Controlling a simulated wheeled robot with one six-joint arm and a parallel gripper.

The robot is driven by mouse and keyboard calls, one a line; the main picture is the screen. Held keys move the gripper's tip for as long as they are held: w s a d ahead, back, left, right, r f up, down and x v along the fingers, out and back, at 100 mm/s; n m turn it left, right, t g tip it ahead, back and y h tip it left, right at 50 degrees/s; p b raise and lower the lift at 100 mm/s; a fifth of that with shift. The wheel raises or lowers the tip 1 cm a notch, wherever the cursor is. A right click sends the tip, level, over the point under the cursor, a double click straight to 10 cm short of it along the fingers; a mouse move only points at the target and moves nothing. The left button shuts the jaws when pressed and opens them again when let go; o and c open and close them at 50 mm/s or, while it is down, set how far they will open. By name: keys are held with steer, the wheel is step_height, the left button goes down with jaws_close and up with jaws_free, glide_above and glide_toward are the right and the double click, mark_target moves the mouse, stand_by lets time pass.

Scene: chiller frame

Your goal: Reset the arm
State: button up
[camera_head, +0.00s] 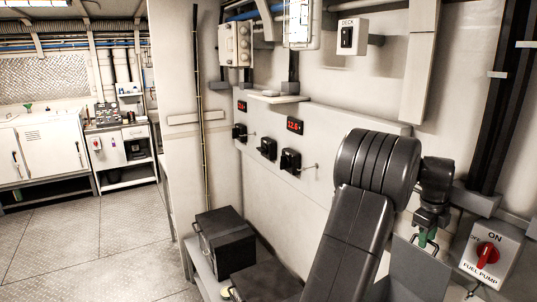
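My dark arm (360,215) rises from the bottom of the view, bends at a thick ribbed joint, and its wrist hangs down on the right. My gripper (424,238) is at the lower end of the wrist, pointing down in front of the white wall. Something green shows at its fingers; I cannot tell whether it is part of the gripper or a separate thing.
A fuel pump box (490,252) with a red knob is close right of my gripper. A wall panel (300,165) has black switches and red displays. A black box (225,242) sits on a low shelf. The floor (90,250) at left is clear; white cabinets (50,150) stand beyond.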

step_height(320, 180, up, 13)
steer(key=s+a+b, duration=0.1)
steer(key=a+b, duration=0.1)
steer(key=f+p, duration=0.1)
steer(key=f, duration=1.2)
steer(key=shift+d+f+p, duration=0.15)
steer(key=shift+d+p, duration=0.05)
steer(key=shift+p, duration=0.1)
steer(key=shift+s+a, duration=0.15)
steer(key=shift+a, duration=0.1)
